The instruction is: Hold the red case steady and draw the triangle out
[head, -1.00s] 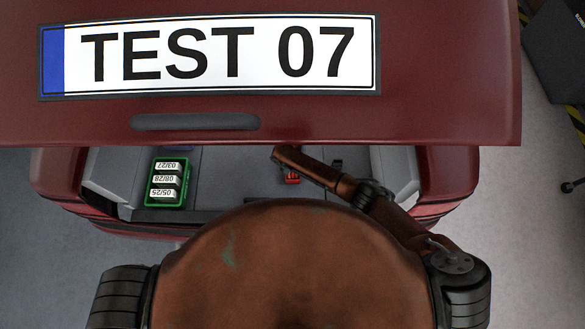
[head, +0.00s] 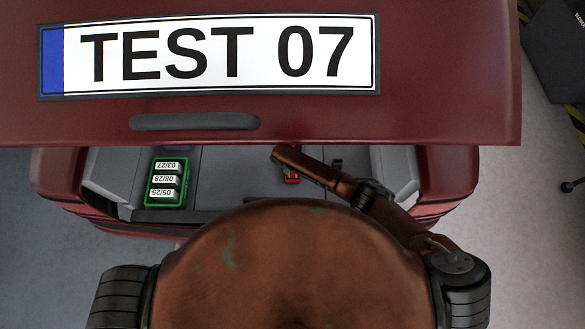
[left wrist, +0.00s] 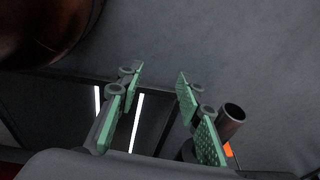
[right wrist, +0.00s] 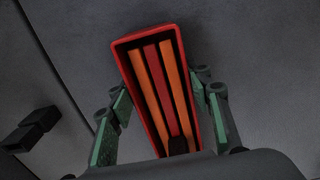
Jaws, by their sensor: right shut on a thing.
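The red case (right wrist: 123,60) fills the middle of the right wrist view. It is a long open-ended box with orange and red bars of the triangle (right wrist: 165,85) lying lengthwise inside, and a dark piece at the lower end. My right gripper (right wrist: 163,100) is shut on the case, one green-padded finger on each side. In the head view a small part of the case (head: 291,179) shows under my right arm, which hides the gripper. My left gripper (left wrist: 158,82) is open and empty in the left wrist view; the head view does not show it.
The case is in a red car's boot, under a raised lid (head: 300,115) with a TEST 07 plate. A green tray (head: 148,190) of several dated white packs sits to the left. Bare boot floor (head: 235,175) lies between. A small black block (right wrist: 40,120) is near the case.

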